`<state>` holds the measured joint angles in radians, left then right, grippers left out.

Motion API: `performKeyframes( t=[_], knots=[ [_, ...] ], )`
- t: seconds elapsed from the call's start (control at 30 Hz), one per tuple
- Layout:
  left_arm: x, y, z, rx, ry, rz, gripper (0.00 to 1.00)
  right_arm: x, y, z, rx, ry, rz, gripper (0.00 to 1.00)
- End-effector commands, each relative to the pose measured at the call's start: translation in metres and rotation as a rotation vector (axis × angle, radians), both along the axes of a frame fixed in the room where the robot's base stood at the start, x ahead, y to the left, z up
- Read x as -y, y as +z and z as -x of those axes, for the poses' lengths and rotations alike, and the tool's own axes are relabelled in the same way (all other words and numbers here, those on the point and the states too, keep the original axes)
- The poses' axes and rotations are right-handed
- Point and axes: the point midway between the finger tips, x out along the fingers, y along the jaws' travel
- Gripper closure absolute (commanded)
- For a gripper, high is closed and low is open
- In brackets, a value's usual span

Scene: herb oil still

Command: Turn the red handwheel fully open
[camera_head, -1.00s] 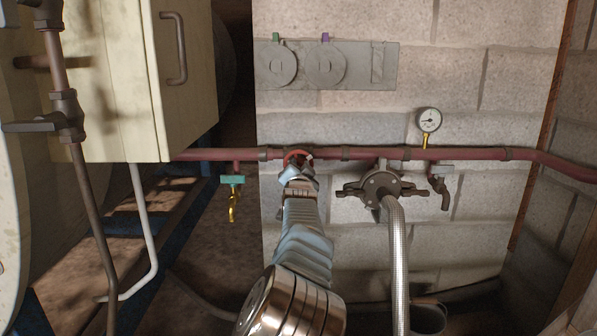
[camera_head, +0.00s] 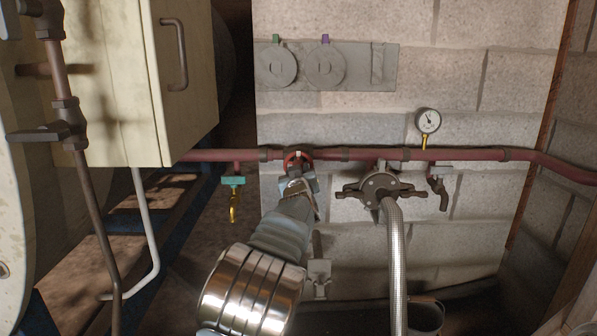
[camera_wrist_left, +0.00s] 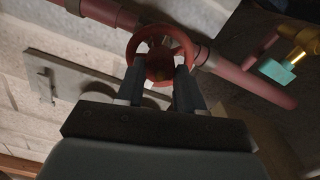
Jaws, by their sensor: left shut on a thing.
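The red handwheel (camera_head: 288,157) sits on the red pipe (camera_head: 215,155) against the block wall. It has a small pale mark at its top. My left gripper (camera_head: 298,180) reaches up from below and is shut on the handwheel, partly covering it in the head view. In the left wrist view both fingers of the gripper (camera_wrist_left: 160,75) are at the wheel, and the red rim (camera_wrist_left: 163,29) circles beyond their tips. My right gripper is not in view.
A pressure gauge (camera_head: 429,121) stands on the pipe to the right. A dark valve flange (camera_head: 378,187) with a braided hose (camera_head: 395,260) is close right of my gripper. A teal-handled tap (camera_head: 232,180) hangs to the left. A cream cabinet (camera_head: 115,80) juts out at upper left.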

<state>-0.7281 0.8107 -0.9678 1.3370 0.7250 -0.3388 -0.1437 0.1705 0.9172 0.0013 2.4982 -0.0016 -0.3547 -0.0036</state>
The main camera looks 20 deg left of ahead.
Motion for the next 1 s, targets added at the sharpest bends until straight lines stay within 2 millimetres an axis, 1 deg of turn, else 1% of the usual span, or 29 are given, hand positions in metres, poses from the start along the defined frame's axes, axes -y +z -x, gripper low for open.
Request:
performKeyframes(
  t=[0.1, 0.47, 1.0],
  knots=[
    [0.0, -0.004, 0.0, 0.022, 0.0, 0.108, 0.93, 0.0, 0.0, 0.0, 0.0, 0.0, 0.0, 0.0],
    [0.0, -0.005, 0.0, 0.117, 0.001, 0.437, 0.93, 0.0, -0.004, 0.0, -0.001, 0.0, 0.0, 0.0],
    [0.001, -0.005, 0.0, 0.26, 0.0, 0.928, 0.93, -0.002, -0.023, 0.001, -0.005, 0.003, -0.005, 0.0]
  ],
)
